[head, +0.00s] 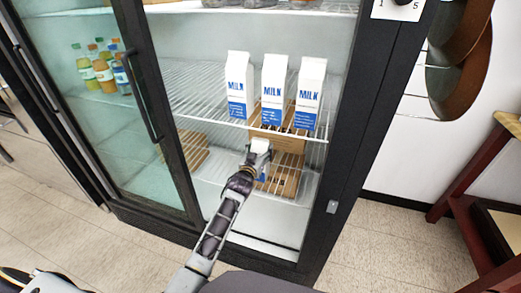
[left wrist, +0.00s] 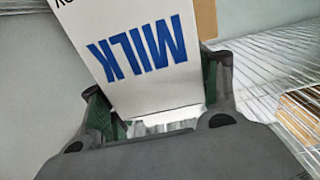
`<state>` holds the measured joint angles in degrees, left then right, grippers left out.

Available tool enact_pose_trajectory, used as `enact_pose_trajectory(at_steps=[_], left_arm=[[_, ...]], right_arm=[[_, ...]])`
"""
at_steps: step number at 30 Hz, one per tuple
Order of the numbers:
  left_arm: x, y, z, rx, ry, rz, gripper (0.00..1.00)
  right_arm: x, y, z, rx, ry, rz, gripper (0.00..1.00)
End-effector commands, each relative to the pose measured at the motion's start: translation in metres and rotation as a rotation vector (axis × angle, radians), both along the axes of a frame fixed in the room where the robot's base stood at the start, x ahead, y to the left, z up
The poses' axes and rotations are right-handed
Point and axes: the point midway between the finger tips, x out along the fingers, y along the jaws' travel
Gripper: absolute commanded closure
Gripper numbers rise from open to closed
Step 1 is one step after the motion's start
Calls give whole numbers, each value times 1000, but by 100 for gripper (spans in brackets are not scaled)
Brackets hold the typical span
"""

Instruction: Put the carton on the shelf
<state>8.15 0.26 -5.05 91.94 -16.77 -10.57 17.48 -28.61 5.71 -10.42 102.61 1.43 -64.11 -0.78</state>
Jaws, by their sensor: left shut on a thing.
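My left gripper (head: 258,152) reaches into the fridge through its open side, below the front edge of a wire shelf. It is shut on a white milk carton with blue lettering, seen close up in the left wrist view (left wrist: 145,50) between the two fingers. In the head view the gripper hides most of this carton; a white part shows at its top. Three more milk cartons (head: 238,85), (head: 272,88), (head: 309,93) stand upright in a row on the wire shelf (head: 196,98) above. My right gripper is not in view.
Brown cardboard boxes (head: 285,178) sit behind and below the gripper on the lower level. A glass door (head: 92,100) with a dark frame covers the left side; colourful bottles (head: 103,72) show behind it. The dark right post (head: 370,120) bounds the opening. The wire shelf is clear left of the cartons.

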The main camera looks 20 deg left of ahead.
Motion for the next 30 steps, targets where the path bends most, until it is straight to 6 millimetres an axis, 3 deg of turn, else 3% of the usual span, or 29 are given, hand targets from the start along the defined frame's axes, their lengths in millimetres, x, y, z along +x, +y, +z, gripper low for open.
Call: enact_pose_trajectory(at_steps=[5,6,11,30], left_arm=[[1,0,2,-1,-9,-1,100],[0,0,-3,0,0,0,37],[0,0,-2,0,0,0,16],[-5,0,0,0,1,0,16]], right_arm=[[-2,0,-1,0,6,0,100],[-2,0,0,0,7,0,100],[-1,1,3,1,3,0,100],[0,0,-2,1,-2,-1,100]])
